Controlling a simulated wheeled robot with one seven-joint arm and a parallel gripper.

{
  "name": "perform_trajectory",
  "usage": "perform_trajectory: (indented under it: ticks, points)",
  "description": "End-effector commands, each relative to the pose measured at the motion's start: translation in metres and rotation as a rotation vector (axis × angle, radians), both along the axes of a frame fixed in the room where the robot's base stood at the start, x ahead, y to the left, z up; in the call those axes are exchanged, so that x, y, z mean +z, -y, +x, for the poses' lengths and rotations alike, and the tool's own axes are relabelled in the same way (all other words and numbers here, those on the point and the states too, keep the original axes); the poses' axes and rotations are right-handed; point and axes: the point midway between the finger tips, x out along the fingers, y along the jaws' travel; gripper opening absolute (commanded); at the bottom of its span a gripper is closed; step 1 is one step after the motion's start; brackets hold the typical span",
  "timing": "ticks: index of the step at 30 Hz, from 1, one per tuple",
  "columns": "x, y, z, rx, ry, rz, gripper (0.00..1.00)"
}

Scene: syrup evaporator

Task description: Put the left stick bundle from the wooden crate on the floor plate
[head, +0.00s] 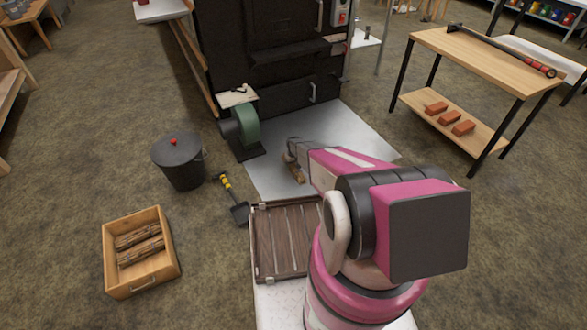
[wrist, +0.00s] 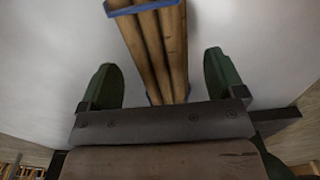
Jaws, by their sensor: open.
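A stick bundle with blue bands (wrist: 153,50) shows in the wrist view against the pale floor plate (wrist: 240,35). It appears to lie on the plate, but I cannot tell for certain that it touches. In the head view its end (head: 294,172) shows beside my gripper (head: 291,150), over the floor plate (head: 265,178). My gripper (wrist: 162,75) is open, its two green fingers on either side of the bundle and apart from it. The wooden crate (head: 146,284) at the lower left holds two more stick bundles (head: 137,236) (head: 140,253).
A green blower (head: 245,125) and the black evaporator (head: 275,60) are behind. A slatted brown panel (head: 284,240) is near my base. A table with bricks (head: 455,110) stands right.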

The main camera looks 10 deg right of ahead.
Motion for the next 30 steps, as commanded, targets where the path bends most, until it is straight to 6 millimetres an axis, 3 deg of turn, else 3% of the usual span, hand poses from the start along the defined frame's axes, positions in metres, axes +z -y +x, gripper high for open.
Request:
perform_trajectory:
  ticks: [9, 17, 20, 23, 30]
  points:
    - [0.066, 0.0, -0.002, 0.0, 0.002, 0.0, 0.88]
    - [0.106, 0.0, -0.008, -0.005, 0.002, 0.001, 0.88]
    - [0.144, 0.0, -0.031, -0.023, 0.002, 0.0, 0.88]
    - [0.204, 0.0, -0.072, -0.057, 0.005, 0.0, 0.88]
    - [0.352, -0.001, -0.191, -0.161, 0.007, 0.0, 0.88]
